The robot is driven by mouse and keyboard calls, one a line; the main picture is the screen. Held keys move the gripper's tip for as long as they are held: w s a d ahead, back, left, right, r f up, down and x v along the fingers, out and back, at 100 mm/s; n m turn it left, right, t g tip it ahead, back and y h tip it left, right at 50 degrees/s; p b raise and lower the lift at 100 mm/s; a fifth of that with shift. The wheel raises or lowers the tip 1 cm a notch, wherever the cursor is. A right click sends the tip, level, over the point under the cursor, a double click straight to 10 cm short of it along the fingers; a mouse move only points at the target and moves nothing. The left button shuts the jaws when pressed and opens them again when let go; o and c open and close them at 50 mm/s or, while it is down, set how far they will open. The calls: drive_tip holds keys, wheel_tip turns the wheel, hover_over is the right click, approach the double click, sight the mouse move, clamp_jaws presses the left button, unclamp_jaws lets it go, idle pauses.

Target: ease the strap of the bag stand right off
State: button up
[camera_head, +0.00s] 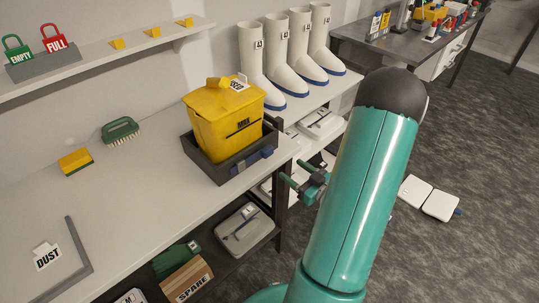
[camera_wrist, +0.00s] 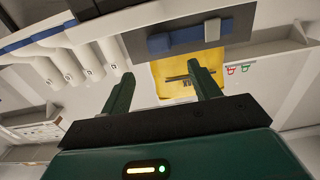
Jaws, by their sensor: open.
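The bag stand (camera_head: 203,163) is a dark open-topped holder at the right end of the bench. A yellow bag (camera_head: 228,120) with a white tag sits upright in it. In the wrist view the strap (camera_wrist: 160,43) lies across the dark stand, beyond my fingers. My gripper (camera_head: 291,172) is open and empty, in front of and below the strap, apart from it. The wrist view shows its two green fingers (camera_wrist: 161,76) spread, with the bag behind.
A green brush (camera_head: 120,131) and a yellow sponge (camera_head: 76,161) lie on the bench to the left. White boots (camera_head: 283,62) stand on a rack behind. A lower shelf under the bench holds boxes and a tray (camera_head: 247,229). The bench around the stand's left is clear.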

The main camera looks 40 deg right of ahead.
sight(270, 153)
drive_tip(key=w, duration=1)
drive_tip(key=shift+w, duration=0.2)
drive_tip(key=shift+a, duration=0.1)
clamp_jaws()
drive_tip(key=shift+a, duration=1.4)
unclamp_jaws()
drive_tip(key=shift+d, duration=0.1)
drive_tip(key=s, duration=1.4)
drive_tip(key=shift+d, duration=0.2)
